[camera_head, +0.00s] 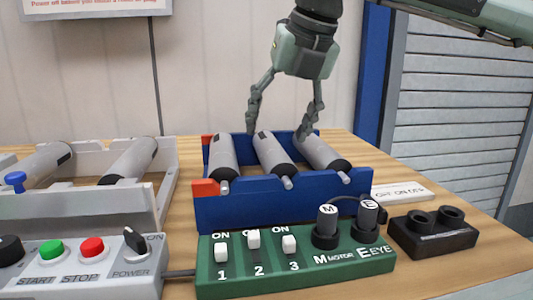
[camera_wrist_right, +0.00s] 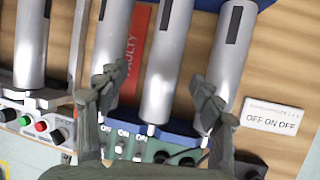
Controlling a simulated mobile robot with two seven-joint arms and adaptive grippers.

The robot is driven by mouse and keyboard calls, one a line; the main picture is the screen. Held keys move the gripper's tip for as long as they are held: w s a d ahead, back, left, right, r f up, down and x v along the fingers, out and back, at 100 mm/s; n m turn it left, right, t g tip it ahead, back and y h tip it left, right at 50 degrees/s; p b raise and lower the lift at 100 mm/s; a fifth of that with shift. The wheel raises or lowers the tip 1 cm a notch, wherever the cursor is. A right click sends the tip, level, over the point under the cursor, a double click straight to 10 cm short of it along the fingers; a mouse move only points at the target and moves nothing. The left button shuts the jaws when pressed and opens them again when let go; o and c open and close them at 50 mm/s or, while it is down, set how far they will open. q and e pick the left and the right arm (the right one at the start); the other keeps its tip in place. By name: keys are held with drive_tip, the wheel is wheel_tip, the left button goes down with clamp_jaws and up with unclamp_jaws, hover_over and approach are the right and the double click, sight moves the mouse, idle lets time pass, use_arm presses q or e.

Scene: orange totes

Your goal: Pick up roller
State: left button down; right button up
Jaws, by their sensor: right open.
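Three grey rollers with black end bands lie side by side in a blue rack (camera_head: 240,207): a left roller (camera_head: 222,152), a middle roller (camera_head: 274,153) and a right roller (camera_head: 322,155). My right gripper (camera_head: 277,132) points down over the rack, open, with its fingers spread above the middle roller. In the wrist view the middle roller (camera_wrist_right: 167,65) runs between the two fingers (camera_wrist_right: 155,80) with nothing gripped. The left roller (camera_wrist_right: 116,40) and right roller (camera_wrist_right: 234,50) flank it there. Whether the fingertips touch any roller cannot be told. My left gripper is not in view.
A grey rack (camera_head: 165,190) with more rollers stands at left. A green switch panel (camera_head: 265,275), a grey control box (camera_head: 90,275) and a black two-hole block (camera_head: 432,236) stand in front. A white label plate (camera_head: 402,193) lies at right. A red "FAULTY" strip (camera_wrist_right: 131,52) shows between rollers.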

sight(276, 145)
drive_tip(key=x, duration=0.5)
drive_tip(key=shift+w+d+f, duration=0.2)
drive_tip(key=shift+d+f, duration=0.15)
drive_tip(key=shift+w+a+f, duration=0.1)
drive_tip(key=shift+f, duration=0.2)
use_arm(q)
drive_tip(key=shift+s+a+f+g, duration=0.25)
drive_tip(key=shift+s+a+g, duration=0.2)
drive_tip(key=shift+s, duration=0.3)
use_arm(e)
drive_tip(key=shift+c, duration=0.4)
drive_tip(key=shift+r, duration=0.1)
clamp_jaws()
